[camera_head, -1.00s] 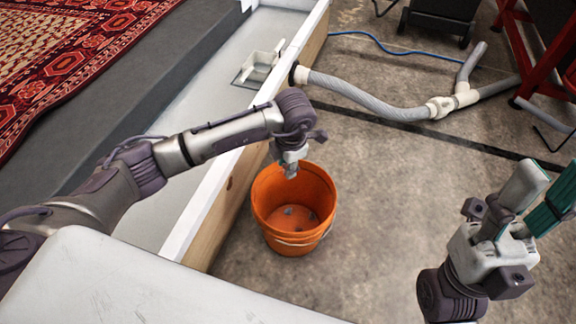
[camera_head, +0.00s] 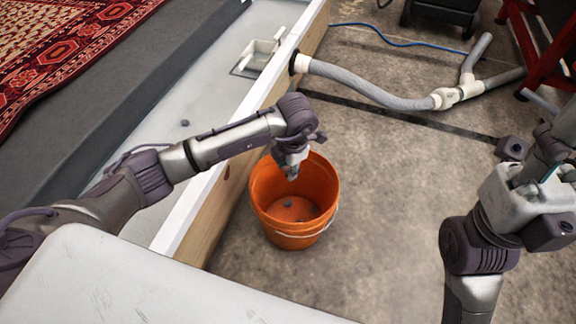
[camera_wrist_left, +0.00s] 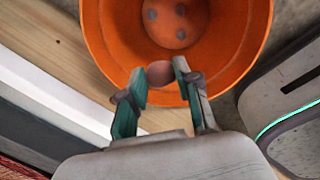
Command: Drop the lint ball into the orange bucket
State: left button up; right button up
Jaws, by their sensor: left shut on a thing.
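My left gripper (camera_head: 291,173) reaches over the pit wall and points down at the orange bucket (camera_head: 328,185). In the left wrist view its teal-padded fingers (camera_wrist_left: 160,76) are shut on a small brownish round thing, which looks like the lint ball (camera_wrist_left: 160,73). The ball is above the bucket's opening, close to the rim (camera_wrist_left: 95,45) in that view. Several grey spots or lumps (camera_wrist_left: 181,34) show on the bucket's bottom. My right gripper (camera_head: 556,150) is at the right edge; its fingertips are partly cut off or overlapping.
The pale washpit wall (camera_head: 215,170) runs beside the bucket. A small dark lump (camera_head: 185,122) lies on the pit floor. A grey hose (camera_head: 375,90) lies behind, with a red frame (camera_head: 540,50) at the back right. The concrete right of the bucket is clear.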

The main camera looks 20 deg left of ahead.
pick_arm(q)
jog(key=o, duration=0.8)
jog(key=shift+c, duration=0.2)
jog(key=shift+r, duration=0.1)
notch_tip(320, 180, up, 12)
jog(key=s+d, duration=0.1)
jog(key=shift+d, duration=0.15)
